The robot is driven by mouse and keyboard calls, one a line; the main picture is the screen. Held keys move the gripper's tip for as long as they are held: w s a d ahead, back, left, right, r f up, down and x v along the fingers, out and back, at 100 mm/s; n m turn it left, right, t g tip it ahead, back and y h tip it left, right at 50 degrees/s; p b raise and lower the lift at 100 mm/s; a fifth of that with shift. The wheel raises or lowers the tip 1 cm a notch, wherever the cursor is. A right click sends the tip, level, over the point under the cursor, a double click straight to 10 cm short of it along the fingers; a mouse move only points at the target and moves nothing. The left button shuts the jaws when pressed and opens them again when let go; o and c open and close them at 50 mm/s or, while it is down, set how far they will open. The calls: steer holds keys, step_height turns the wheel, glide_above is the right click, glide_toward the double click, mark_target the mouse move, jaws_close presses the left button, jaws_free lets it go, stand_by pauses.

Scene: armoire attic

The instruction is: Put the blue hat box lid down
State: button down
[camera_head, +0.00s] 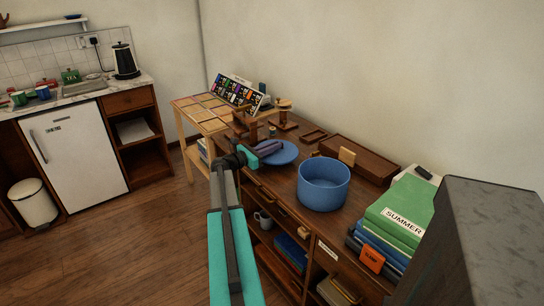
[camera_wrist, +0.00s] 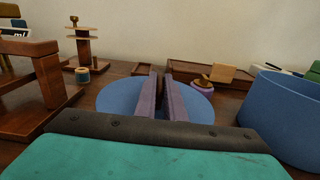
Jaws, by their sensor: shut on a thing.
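The blue hat box lid (camera_head: 289,153) is a flat round disc over the wooden dresser top, left of the open blue hat box (camera_head: 323,190). My gripper (camera_head: 270,147) reaches over the lid and is shut on it near its middle. In the wrist view the lid (camera_wrist: 118,95) shows on both sides of my gripper's long fingers (camera_wrist: 163,88), which hide its centre. The lid looks level. I cannot tell whether its underside touches the dresser top. The hat box (camera_wrist: 285,115) stands to the right, apart from the lid in the wrist view.
A wooden stand (camera_wrist: 40,85) and a small spool (camera_wrist: 83,75) are left of the lid. A purple-based item (camera_wrist: 203,90) and a brown tray (camera_head: 360,160) lie behind. Green SUMMER boxes (camera_head: 400,210) stand at the dresser's right end.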

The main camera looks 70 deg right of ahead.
mark_target(273, 154)
steer(key=shift+f, duration=1.85)
steer(key=shift+f, duration=0.1)
steer(key=c, duration=1.8)
jaws_free()
steer(key=shift+c, duration=0.2)
steer(key=v, duration=1.2)
steer(key=shift+b, duration=0.3)
steer(key=shift+s, duration=0.1)
steer(key=shift+a, duration=0.1)
